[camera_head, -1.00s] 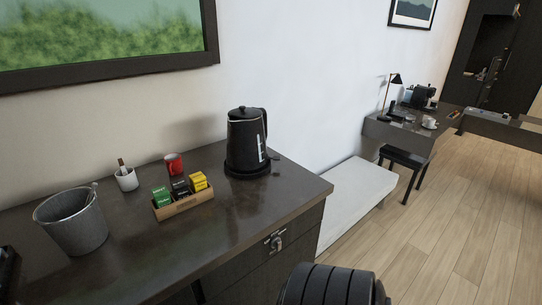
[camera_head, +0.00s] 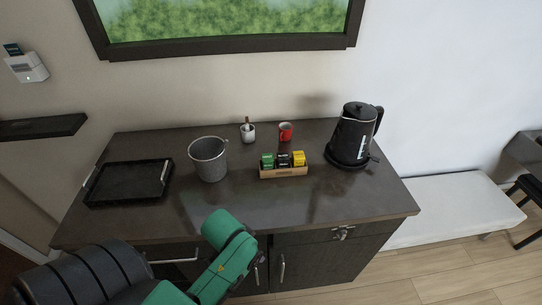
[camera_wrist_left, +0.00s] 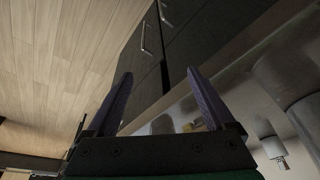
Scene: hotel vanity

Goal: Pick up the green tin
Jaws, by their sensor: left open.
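The green tin (camera_head: 267,160) stands upright at the left end of a small wooden caddy (camera_head: 285,173) on the dark counter. A black tin (camera_head: 284,160) and a yellow tin (camera_head: 299,158) stand beside it in the same caddy. My left arm reaches in from the lower left of the head view, in front of the counter, well short of the caddy. In the left wrist view my left gripper (camera_wrist_left: 160,96) has its two fingers spread, with nothing between them. It faces the cabinet front and counter edge. My right gripper is in no view.
A metal bucket (camera_head: 209,160) stands left of the caddy and a black kettle (camera_head: 352,138) right of it. A black tray (camera_head: 128,184) lies at left. The counter before the caddy is clear.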

